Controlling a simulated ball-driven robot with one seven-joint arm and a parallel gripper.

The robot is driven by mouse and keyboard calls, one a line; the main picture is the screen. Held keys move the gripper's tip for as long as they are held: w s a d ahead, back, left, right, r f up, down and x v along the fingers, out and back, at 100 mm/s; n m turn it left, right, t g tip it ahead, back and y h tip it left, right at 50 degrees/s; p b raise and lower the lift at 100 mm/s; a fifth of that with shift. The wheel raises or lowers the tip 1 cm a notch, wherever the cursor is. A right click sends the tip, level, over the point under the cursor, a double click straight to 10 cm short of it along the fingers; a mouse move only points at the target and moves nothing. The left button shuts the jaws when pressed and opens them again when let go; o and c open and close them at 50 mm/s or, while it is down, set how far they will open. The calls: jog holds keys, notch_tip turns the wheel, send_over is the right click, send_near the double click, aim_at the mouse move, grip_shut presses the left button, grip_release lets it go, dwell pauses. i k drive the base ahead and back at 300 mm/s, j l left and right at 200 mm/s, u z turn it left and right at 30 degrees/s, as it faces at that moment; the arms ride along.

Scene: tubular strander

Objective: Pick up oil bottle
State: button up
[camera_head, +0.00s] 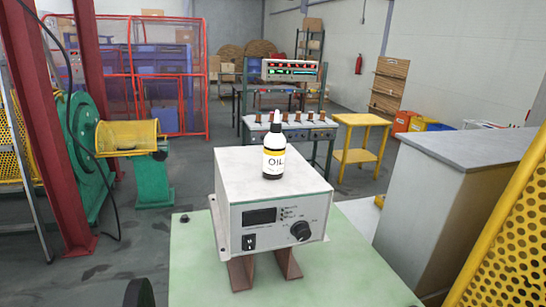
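The oil bottle (274,152) is small and black, with a white label reading OIL, a yellow band and a pale dropper tip. It stands upright on top of a white control box (232,163) near the middle of the view. The box has a dark display, a switch and a black knob on its front. My gripper does not show in this view, and nothing touches the bottle apart from the box top under it.
The box sits on reddish brackets (283,262) above a pale green surface (350,280). A grey cabinet (450,180) and a yellow perforated guard (510,240) stand close on the right. Green machinery (90,150) and a red post (50,130) stand left. A yellow table (357,155) is behind.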

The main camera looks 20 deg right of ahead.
aim_at(274, 142)
jog(key=k+j+u, duration=0.3)
jog(key=k, duration=0.15)
jog(key=k+j+u, duration=0.25)
jog(key=i+l+u, duration=0.25)
jog(key=i+l, duration=0.15)
jog(key=l, duration=0.3)
jog(key=i+l+u, duration=0.1)
jog(key=l, duration=0.25)
jog(key=i+l+u, duration=0.15)
jog(key=i+l, duration=0.15)
jog(key=i+l+u, duration=0.1)
jog(key=l, duration=0.35)
jog(key=i+l+u, duration=0.15)
jog(key=l, duration=0.3)
jog(key=i+l+u, duration=0.1)
jog(key=l, duration=0.3)
jog(key=i, duration=0.05)
